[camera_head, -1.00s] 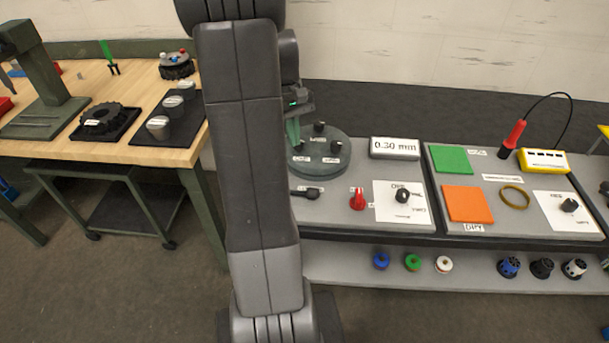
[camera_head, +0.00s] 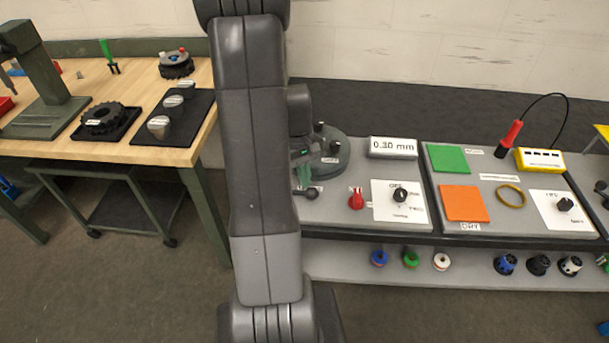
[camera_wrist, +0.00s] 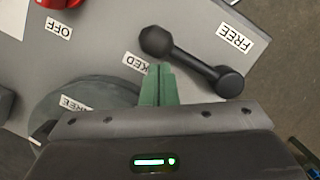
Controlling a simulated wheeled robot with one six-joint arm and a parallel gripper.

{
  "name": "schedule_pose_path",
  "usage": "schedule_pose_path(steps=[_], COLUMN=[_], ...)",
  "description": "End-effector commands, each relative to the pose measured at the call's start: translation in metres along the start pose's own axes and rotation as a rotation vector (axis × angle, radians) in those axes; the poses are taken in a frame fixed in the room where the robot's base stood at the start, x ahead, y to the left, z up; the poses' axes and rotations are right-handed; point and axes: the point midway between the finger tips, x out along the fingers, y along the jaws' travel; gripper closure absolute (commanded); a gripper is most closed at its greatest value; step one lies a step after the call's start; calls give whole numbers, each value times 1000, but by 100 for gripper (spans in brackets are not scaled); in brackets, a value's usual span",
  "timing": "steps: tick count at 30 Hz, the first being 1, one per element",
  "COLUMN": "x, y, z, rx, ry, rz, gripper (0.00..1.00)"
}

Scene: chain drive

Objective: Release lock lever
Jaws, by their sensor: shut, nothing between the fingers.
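The lock lever is a black bar with a hexagonal head at one end and a round knob at the other. It lies across the wrist view (camera_wrist: 190,62), and its dark end shows in the head view (camera_head: 311,193). A FREE label (camera_wrist: 236,36) is beyond it at upper right, and a partly covered label ending in KED (camera_wrist: 135,62) is at its left. My gripper (camera_wrist: 160,72) is shut and empty, with green fingertips close beside the lever's bar near the hexagonal head. I cannot tell whether they touch. In the head view my gripper (camera_head: 302,172) is partly hidden behind my arm.
A round grey disc (camera_wrist: 75,108) with posts stands close by the gripper. A red knob (camera_head: 356,201), a black dial (camera_head: 400,195) and a 0.30 mm display (camera_head: 393,148) are to the right on the grey panel. A wooden bench (camera_head: 120,85) is at left.

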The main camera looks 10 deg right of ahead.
Motion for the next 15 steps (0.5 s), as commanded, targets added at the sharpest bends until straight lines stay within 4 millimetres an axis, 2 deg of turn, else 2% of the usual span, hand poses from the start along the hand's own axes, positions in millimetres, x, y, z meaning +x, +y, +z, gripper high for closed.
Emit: schedule_pose_path(steps=[15], x=[1], y=[-1], z=[4], rx=[53], ry=[0], rz=[-12], gripper=[100])
